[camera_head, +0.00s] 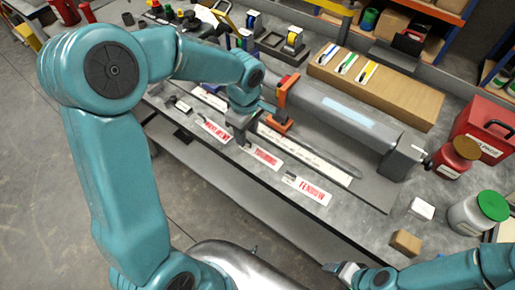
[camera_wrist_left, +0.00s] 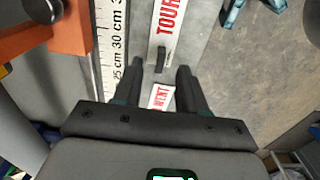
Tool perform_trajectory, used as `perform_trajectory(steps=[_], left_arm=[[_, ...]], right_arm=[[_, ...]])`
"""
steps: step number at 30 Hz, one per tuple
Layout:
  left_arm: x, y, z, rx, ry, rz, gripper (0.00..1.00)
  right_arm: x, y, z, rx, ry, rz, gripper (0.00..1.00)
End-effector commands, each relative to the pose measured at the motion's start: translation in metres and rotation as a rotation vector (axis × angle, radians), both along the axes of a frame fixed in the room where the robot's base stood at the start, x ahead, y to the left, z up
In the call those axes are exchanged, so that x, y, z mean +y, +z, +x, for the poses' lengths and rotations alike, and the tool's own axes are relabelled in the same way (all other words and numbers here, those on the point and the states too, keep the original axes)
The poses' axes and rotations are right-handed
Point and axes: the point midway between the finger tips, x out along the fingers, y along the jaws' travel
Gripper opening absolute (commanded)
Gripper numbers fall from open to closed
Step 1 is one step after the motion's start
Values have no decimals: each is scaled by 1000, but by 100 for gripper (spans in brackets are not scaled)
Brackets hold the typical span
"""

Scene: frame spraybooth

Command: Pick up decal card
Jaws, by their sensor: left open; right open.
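Three white decal cards with red lettering lie in a row along the front of the bench: one at left (camera_head: 215,129), a middle one (camera_head: 263,157) and one at right (camera_head: 312,191). My left gripper (camera_head: 240,138) is low over the bench, between the left and middle cards. In the wrist view my left gripper (camera_wrist_left: 160,68) is open and empty. The middle card (camera_wrist_left: 168,22) shows beyond its fingertips, and part of the left card (camera_wrist_left: 160,97) shows between its fingers. My right gripper (camera_head: 337,268) is open, low in front of the bench.
A long ruler (camera_head: 305,153) lies behind the cards, beside a grey machine (camera_head: 335,110) with an orange bracket (camera_head: 283,100). A cardboard box (camera_head: 390,90) stands behind it. Jars and a red toolbox (camera_head: 483,130) stand at right. A small brown block (camera_head: 406,242) sits near the front edge.

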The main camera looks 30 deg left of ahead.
Motion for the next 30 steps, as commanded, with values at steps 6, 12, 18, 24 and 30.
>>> perform_trajectory(steps=[6,12,18,24,30], left_arm=[[1,-27,1,2,0,0,42],[1,-29,1,0,1,0,42],[1,-29,1,0,1,0,0],[1,-28,1,0,0,0,0],[1,-25,2,-1,0,1,0]], right_arm=[[0,5,0,0,0,0,67],[0,5,0,0,0,0,67],[0,5,0,0,0,0,67],[0,5,0,0,0,0,67],[0,4,0,0,0,0,67]])
